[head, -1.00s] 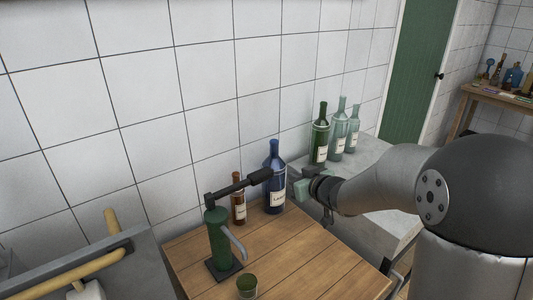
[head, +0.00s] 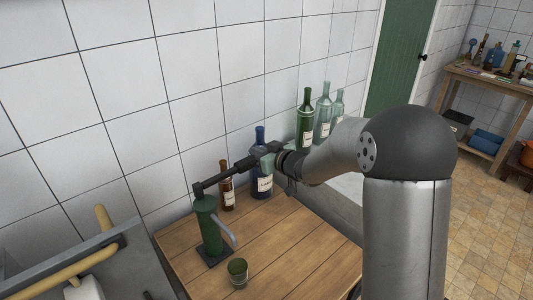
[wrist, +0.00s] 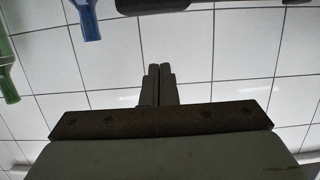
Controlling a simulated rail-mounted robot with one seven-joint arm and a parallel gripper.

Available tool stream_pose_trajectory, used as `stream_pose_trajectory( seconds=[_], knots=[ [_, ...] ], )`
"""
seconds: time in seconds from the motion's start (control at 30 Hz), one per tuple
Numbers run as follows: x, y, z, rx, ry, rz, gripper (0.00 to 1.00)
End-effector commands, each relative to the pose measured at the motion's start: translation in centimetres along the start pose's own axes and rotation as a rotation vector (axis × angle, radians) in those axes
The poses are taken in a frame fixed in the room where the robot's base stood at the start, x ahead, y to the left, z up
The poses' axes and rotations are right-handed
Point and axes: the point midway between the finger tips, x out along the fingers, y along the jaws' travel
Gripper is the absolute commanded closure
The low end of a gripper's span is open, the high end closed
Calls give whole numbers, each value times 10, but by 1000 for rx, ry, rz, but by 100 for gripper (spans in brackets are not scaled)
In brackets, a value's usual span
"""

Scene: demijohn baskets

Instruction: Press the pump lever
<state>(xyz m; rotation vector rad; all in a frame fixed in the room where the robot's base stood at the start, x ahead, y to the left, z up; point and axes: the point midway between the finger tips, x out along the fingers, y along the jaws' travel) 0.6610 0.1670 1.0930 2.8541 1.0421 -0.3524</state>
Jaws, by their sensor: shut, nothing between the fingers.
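The green hand pump (head: 208,228) stands on the wooden table with a grey spout on its right side. Its black lever (head: 222,178) slopes up to the right, ending in a thick dark grip. My gripper (head: 262,157) is shut and empty at the grip end of the lever. Whether it touches the grip I cannot tell. In the wrist view the shut fingers (wrist: 158,85) show against the tiles, and a dark cylindrical part, likely the lever grip (wrist: 150,5), shows at the top edge. A small green cup (head: 238,271) stands near the spout.
A brown bottle (head: 227,189) and a blue bottle (head: 261,175) stand behind the lever, close to my gripper. A green bottle (head: 306,122) and two pale ones stand farther right. The tiled wall is close behind.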

Motion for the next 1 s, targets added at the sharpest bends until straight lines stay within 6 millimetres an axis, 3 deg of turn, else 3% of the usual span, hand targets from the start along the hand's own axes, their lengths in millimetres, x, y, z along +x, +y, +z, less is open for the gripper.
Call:
stream_pose_trajectory(
  seconds=[0.2,0.43,0.9,1.0],
  knots=[
    [46,-1,-1,0,-2,-3,100],
    [51,0,32,0,-3,0,100],
    [52,0,39,0,0,-1,100],
    [60,-12,46,24,-2,-26,100]
  ],
)
